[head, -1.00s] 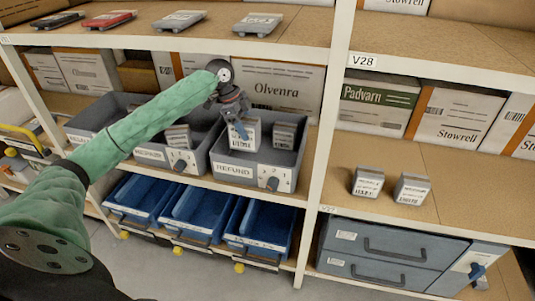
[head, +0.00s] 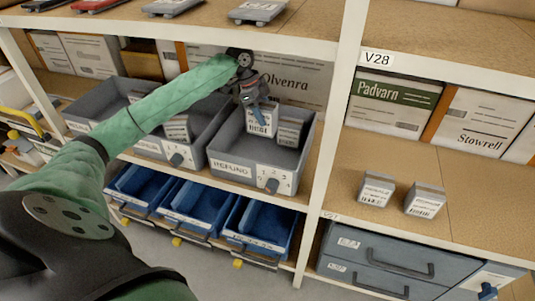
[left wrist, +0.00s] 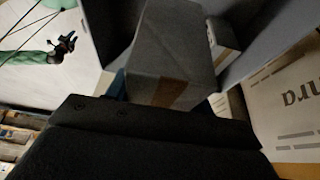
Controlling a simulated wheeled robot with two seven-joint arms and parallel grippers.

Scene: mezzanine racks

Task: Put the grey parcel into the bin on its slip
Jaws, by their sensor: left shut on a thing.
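My left gripper (head: 257,100) is shut on a grey parcel (head: 262,121) with a white barcode label. It holds the parcel upright at the grey bin marked REFUND (head: 235,168), within the bin's outline. I cannot tell whether the parcel touches the floor of the bin. Another grey parcel (head: 291,132) stands in that bin, just right of the held one. In the left wrist view the held parcel (left wrist: 168,60) fills the middle, above my dark gripper body.
Another grey bin (head: 150,147) with parcels stands to the left. Blue bins (head: 195,207) sit below. Two grey parcels (head: 376,188) (head: 425,198) stand on the right shelf, with free board around them. A white rack post (head: 335,120) separates the bays. Cartons (head: 297,90) stand behind.

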